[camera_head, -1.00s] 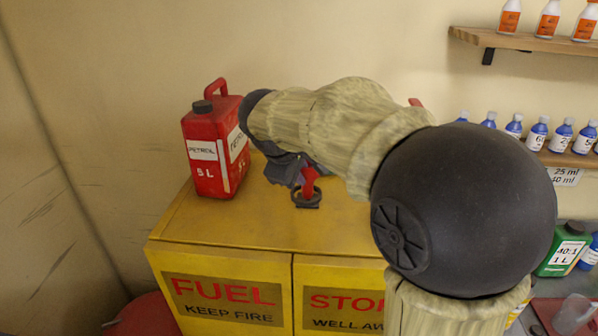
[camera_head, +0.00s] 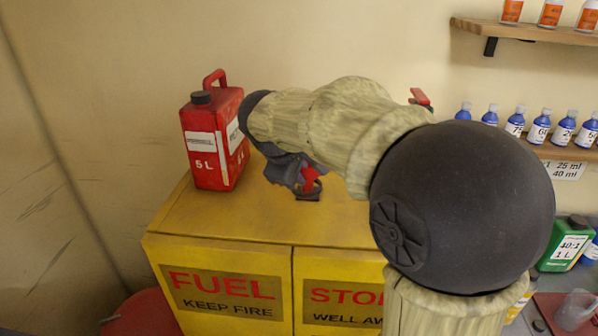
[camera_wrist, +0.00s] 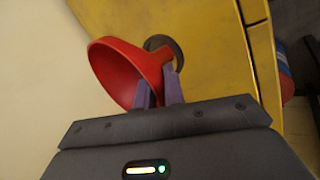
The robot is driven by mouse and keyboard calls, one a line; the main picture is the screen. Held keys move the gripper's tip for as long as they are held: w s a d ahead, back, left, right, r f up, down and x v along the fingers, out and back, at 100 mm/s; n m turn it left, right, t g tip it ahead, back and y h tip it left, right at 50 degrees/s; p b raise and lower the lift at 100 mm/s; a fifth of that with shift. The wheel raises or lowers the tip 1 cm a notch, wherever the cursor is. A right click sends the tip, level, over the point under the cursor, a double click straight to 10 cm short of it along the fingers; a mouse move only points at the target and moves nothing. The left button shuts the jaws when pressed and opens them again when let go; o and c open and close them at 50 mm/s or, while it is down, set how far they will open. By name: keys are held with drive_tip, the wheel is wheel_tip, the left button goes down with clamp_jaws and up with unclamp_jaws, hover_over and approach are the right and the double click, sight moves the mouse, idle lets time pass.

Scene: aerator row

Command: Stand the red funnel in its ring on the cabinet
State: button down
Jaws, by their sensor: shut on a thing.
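The red funnel (camera_head: 309,183) is held in my gripper (camera_head: 300,182) above the yellow cabinet (camera_head: 215,220). In the wrist view my gripper (camera_wrist: 160,94) is shut on the funnel (camera_wrist: 122,70), its wide mouth tilted towards the left. The dark ring (camera_wrist: 160,43) is on the cabinet top beyond the funnel's narrow end, which overlaps the ring in that view. In the head view the ring (camera_head: 308,198) shows just under the funnel, partly covered by it. I cannot tell whether the spout is inside the ring. My arm hides part of the cabinet top.
A red petrol can (camera_head: 208,150) stands on the cabinet to the left of my gripper. Another red thing (camera_head: 420,97) is mostly hidden behind my arm. Shelves of bottles (camera_head: 540,130) are at the right. The cabinet's front top is clear.

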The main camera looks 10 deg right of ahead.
drive_tip(key=shift+f+b, duration=0.95)
drive_tip(key=shift+f, duration=0.35)
drive_tip(key=c, duration=1.4)
unclamp_jaws()
drive_tip(key=shift+r, duration=0.1)
drive_tip(key=shift+r+p, duration=3.9)
drive_tip(key=shift+r, duration=0.55)
